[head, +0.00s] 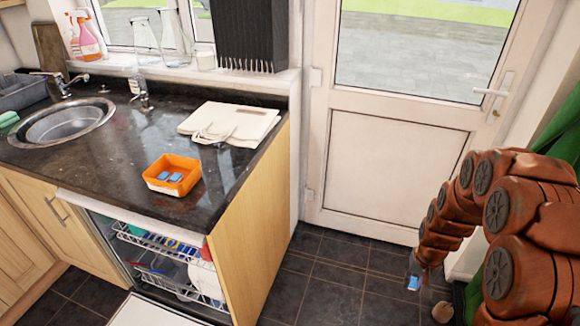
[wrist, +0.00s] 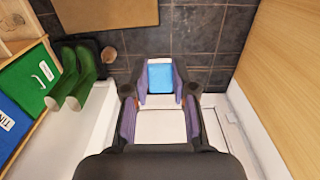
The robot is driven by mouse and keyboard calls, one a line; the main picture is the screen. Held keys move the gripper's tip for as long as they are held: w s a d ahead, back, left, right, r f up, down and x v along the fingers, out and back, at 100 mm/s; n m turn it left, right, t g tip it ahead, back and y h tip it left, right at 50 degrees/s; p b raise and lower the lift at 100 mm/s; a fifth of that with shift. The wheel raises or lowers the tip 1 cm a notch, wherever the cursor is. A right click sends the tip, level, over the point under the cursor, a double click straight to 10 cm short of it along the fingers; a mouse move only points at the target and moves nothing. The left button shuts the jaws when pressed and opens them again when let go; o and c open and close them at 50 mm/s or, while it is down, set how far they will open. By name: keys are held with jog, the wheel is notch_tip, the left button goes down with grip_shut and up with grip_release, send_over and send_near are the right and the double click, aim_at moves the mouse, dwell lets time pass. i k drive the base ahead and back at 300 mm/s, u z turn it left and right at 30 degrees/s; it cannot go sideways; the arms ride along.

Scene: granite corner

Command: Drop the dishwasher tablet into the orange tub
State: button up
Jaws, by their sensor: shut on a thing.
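The orange tub (head: 190,184) stands on the dark countertop near its front right edge, with a couple of blue tablets (head: 176,178) inside. My gripper (head: 414,275) hangs low at the right, in front of the white door, well apart from the tub and below counter height. It is shut on a blue dishwasher tablet (head: 413,283). In the wrist view the tablet (wrist: 160,77) sits between the two fingers of my gripper (wrist: 160,85), over the floor tiles. The tub is not in the wrist view.
An open dishwasher (head: 170,255) with a loaded rack is below the counter. A cream folded bag (head: 232,122) lies behind the tub; a sink (head: 62,122) is at left. Green boots (wrist: 78,78) stand near my gripper. Tiled floor between is clear.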

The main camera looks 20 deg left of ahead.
aim_at(190, 186)
jog(key=u, duration=2.35)
jog(key=i, duration=0.25)
